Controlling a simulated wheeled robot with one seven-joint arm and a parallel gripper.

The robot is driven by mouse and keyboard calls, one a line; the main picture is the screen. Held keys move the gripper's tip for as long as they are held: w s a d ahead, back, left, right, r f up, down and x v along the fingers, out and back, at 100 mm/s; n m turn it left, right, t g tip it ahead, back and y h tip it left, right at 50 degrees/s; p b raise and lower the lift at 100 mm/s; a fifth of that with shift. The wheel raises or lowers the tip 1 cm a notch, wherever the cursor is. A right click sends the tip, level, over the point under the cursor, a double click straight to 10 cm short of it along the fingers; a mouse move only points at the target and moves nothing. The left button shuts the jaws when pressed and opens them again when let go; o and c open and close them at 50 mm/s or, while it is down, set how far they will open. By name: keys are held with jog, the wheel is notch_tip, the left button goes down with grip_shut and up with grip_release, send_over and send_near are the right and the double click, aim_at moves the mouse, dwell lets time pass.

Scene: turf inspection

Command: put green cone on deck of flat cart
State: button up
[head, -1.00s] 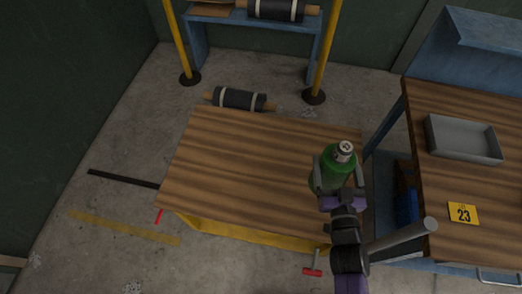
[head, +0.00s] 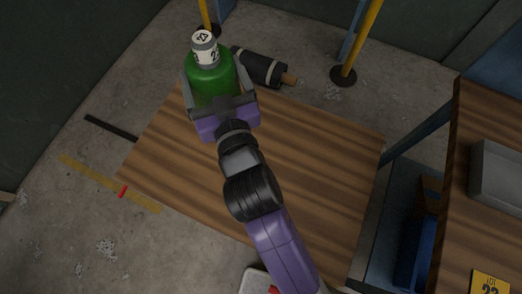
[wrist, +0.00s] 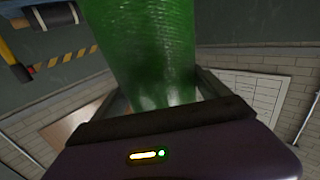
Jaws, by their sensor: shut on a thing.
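The green cone (head: 212,84) is a rounded green body with a white top marked with dark figures. My gripper (head: 216,77) is shut on it, with one finger on each side, and holds it upright in the head view. The cone also fills the upper middle of the wrist view (wrist: 150,45). The flat cart has a brown wood-grain deck (head: 315,150), bare apart from my arm passing over it. The cone appears over the deck's far left corner; its base is hidden by my gripper, and I cannot tell its height above the deck.
A dark roll (head: 258,67) lies on the floor beyond the deck. A yellow post (head: 359,40) on a dark base stands behind. At the right is a wooden bench (head: 463,185) with a grey tray (head: 497,175) and a yellow number card (head: 489,283).

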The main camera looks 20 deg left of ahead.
jog(key=shift+s+a+r, duration=0.15)
jog(key=shift+s+a, duration=0.15)
jog(key=shift+a, duration=0.15)
notch_tip(320, 180, down, 15)
jog(key=b, duration=0.5)
jog(key=shift+a+r+b, duration=0.1)
jog(key=shift+r+b, duration=0.1)
jog(key=shift+b, duration=0.1)
jog(key=shift+f+b, duration=1.7)
jog(key=shift+f, duration=1.05)
jog(key=o, duration=1.9)
jog(key=shift+r, duration=0.1)
jog(key=b+v, duration=0.1)
jog(key=v, duration=1.1)
